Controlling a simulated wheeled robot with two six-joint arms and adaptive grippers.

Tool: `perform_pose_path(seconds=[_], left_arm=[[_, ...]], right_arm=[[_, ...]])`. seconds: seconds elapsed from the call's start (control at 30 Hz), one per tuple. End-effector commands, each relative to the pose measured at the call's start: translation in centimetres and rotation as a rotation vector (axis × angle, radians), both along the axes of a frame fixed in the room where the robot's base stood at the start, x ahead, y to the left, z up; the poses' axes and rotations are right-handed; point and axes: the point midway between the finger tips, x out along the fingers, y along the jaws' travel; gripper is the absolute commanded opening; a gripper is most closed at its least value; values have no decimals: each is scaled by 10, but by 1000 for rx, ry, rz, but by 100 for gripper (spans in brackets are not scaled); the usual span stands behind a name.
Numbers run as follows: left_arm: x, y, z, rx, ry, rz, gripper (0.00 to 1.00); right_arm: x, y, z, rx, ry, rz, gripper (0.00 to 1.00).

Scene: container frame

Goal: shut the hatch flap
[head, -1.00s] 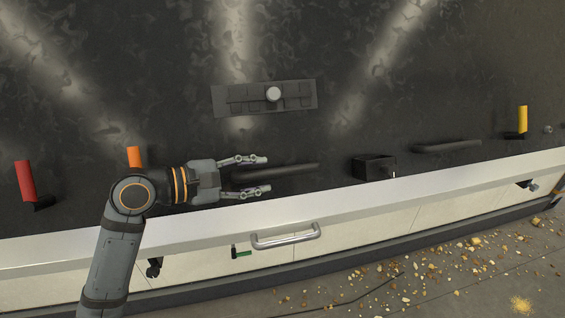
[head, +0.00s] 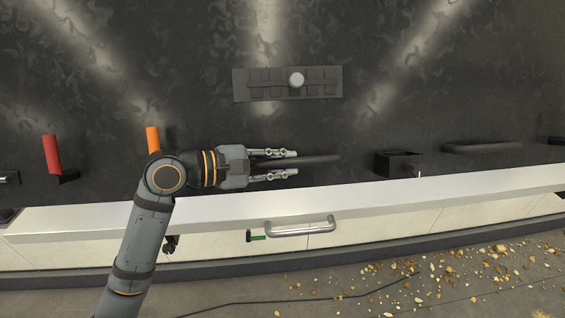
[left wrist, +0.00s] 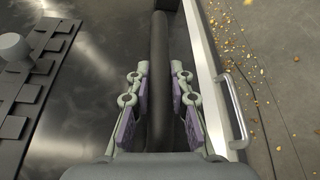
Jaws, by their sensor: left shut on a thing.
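My left gripper (head: 290,164) points right along a dark bar handle (head: 322,160) on the large dark panel (head: 200,95). Its two fingers are closed on the bar, one above and one below. In the left wrist view the same bar (left wrist: 159,45) runs lengthwise between the fingers (left wrist: 158,95). The bar's near end is hidden by the gripper. I cannot tell for certain which surface is the hatch flap. Below the dark panel is a pale ledge (head: 400,196) over a cream front with a silver handle (head: 300,229). My right gripper is not in view.
A grey toothed plate with a round knob (head: 296,79) stands above the gripper. An open black box (head: 399,165) and another dark bar (head: 482,148) are to the right. Red (head: 51,154) and orange (head: 153,139) handles are to the left. Crumbs (head: 450,275) litter the floor.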

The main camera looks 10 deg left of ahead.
Motion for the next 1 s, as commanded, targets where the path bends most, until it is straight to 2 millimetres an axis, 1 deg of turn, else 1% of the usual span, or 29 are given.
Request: perform_pose_path(seconds=[0.2, 0.27, 0.33, 0.37, 0.6, 0.9, 1.0], left_arm=[[1, 0, -1, 1, 1, 0, 0], [5, 2, -4, 2, -3, 2, 0], [16, 6, -11, 5, -13, 5, 0], [23, 8, -15, 7, -21, 6, 0], [84, 29, -46, 29, -97, 10, 0], [162, 55, -78, 59, -190, 12, 0], [183, 61, -84, 66, -214, 10, 0]], right_arm=[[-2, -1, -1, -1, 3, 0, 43], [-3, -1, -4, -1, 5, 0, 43], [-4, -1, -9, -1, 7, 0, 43], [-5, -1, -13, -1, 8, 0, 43], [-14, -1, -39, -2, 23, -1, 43], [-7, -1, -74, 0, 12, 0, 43], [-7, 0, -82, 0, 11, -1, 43]])
